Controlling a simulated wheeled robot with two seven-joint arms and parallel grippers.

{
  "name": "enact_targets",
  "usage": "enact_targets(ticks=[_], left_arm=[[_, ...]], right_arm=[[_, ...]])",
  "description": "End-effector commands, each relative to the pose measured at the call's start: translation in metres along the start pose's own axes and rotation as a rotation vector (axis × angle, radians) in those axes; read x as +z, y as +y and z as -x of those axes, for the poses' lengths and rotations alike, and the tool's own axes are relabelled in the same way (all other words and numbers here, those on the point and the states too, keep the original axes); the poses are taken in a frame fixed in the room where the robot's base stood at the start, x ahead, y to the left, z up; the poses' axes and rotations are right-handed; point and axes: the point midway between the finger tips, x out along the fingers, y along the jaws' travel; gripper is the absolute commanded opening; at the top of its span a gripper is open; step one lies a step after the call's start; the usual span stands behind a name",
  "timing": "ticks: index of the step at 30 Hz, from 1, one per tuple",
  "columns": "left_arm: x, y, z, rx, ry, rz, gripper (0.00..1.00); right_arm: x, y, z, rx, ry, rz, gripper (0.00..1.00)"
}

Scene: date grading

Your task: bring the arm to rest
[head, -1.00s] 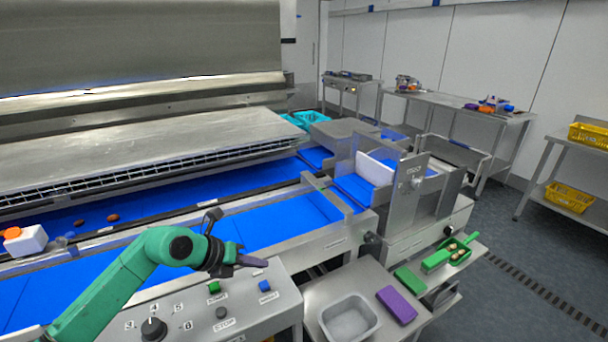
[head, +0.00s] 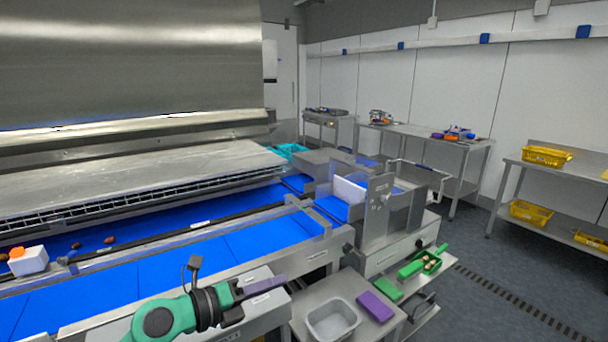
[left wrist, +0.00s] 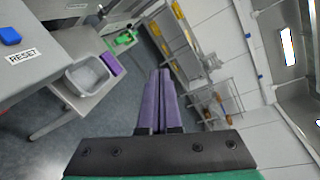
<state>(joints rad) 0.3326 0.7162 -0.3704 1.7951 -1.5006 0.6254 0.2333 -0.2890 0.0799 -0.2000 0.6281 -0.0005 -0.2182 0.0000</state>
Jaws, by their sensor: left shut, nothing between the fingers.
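My left arm is green with a black wrist, and it comes in low in the head view. My left gripper (head: 262,286) has purple fingers and points right, in front of the blue conveyor belt (head: 180,278). In the left wrist view the two fingers (left wrist: 158,100) lie together with nothing between them. The gripper hangs in free air above the control panel side of the machine. My right gripper does not show in either view.
A grey bin (head: 333,320) and a purple block (head: 375,306) sit on a steel side table right of the gripper. A green tray (head: 411,270) stands beyond. Yellow crates (head: 546,156) are on a rack at the right. A blue RESET button (left wrist: 10,36) shows in the left wrist view.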

Motion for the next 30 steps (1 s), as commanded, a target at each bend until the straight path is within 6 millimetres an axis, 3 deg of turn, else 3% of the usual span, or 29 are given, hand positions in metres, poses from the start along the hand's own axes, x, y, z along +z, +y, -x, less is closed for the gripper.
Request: enact_targets(ticks=[4, 7, 8, 10, 12, 15, 19, 24, 30], left_arm=[[0.025, -0.042, 0.013, -0.223, -0.22, 0.237, 0.0], [0.056, -0.045, 0.041, -0.344, -0.444, 0.491, 0.0], [0.066, -0.038, 0.053, -0.369, -0.526, 0.593, 0.0], [0.084, 0.001, 0.088, -0.382, -0.749, 0.874, 0.0], [0.079, 0.059, 0.122, -0.315, -0.959, 1.165, 0.0], [0.04, 0.129, 0.154, -0.144, -1.161, 1.491, 0.0], [-0.025, 0.182, 0.178, 0.096, -1.294, 1.773, 0.0], [-0.103, 0.21, 0.198, 0.385, -1.358, 2.014, 0.0], [-0.183, 0.212, 0.216, 0.709, -1.353, 2.212, 0.0]], right_arm=[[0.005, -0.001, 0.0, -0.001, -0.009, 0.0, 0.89], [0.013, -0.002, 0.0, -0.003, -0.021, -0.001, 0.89], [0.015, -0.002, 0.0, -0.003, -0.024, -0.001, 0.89], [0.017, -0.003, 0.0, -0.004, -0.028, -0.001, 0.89], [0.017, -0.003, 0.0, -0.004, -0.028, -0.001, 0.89], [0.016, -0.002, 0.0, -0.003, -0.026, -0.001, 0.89], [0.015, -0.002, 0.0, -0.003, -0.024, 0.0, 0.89], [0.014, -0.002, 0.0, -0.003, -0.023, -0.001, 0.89], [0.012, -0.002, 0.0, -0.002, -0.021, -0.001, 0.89]])
